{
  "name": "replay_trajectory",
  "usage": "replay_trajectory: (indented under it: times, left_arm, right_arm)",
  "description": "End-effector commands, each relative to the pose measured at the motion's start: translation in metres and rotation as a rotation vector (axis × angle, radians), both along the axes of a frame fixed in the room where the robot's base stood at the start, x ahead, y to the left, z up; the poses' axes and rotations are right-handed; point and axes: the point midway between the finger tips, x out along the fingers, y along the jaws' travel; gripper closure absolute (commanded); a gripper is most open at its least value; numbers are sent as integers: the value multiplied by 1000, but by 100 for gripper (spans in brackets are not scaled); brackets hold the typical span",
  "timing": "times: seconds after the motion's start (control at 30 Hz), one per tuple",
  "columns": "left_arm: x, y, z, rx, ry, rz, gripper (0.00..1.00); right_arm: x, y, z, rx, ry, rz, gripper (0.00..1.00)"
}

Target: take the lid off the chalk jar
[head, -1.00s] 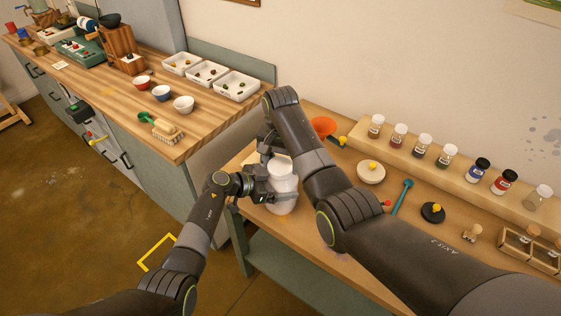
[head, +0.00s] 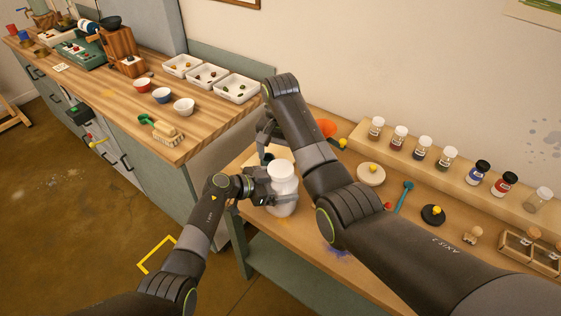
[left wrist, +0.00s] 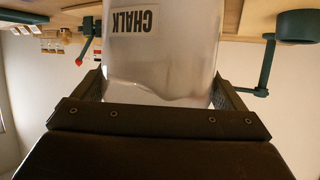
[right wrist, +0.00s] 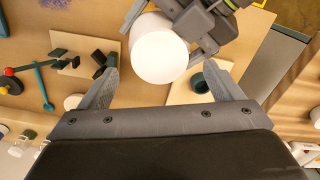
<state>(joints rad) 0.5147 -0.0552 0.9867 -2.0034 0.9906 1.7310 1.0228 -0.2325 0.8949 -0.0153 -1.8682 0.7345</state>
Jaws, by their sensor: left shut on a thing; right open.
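The white chalk jar (head: 283,195) stands upright at the left end of the lower table, its white lid (head: 280,168) on top. My left gripper (head: 268,192) is shut around the jar's side. In the left wrist view the jar (left wrist: 175,60) fills the space between the fingers, and its CHALK label shows upside down. My right gripper (head: 266,137) is open above and behind the jar, partly hidden by its own arm. In the right wrist view the round lid (right wrist: 160,50) lies between and beyond the open fingers; I see no contact.
An orange funnel (head: 327,128) shows behind my right arm. A shelf (head: 400,150) with several small jars runs along the wall. A teal stick (head: 403,197) and a black disc with a yellow knob (head: 433,214) lie to the right. The wooden counter (head: 120,95) stands at left.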

Motion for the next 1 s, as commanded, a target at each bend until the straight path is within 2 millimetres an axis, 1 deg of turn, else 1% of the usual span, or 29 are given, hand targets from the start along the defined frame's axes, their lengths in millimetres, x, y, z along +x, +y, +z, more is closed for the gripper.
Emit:
replay_trajectory:
  times: [0.03,0.1,0.3,0.33,0.4,0.6,0.73,0.87,1.0]
  left_arm:
    - [0,0,-1,1,0,0,72]
    - [0,0,-1,1,0,0,72]
    - [0,0,0,1,0,0,72]
    - [0,0,0,1,0,0,7]
    - [0,0,0,1,0,0,0]
    - [0,0,0,0,0,0,0]
    - [-2,5,2,0,0,1,0]
    - [-7,16,7,1,-2,1,0]
    - [-16,36,15,2,-2,2,0]
  right_arm:
    - [0,0,5,0,-2,0,14]
    - [0,0,8,0,0,0,14]
    - [0,0,8,-1,0,-1,14]
    - [0,0,8,-1,0,-1,14]
    - [0,0,8,-1,0,-1,14]
    - [0,0,8,-1,0,-1,14]
    - [0,0,9,-1,0,-1,14]
    - [0,0,11,-1,0,-1,14]
    - [0,0,11,-1,0,-1,14]
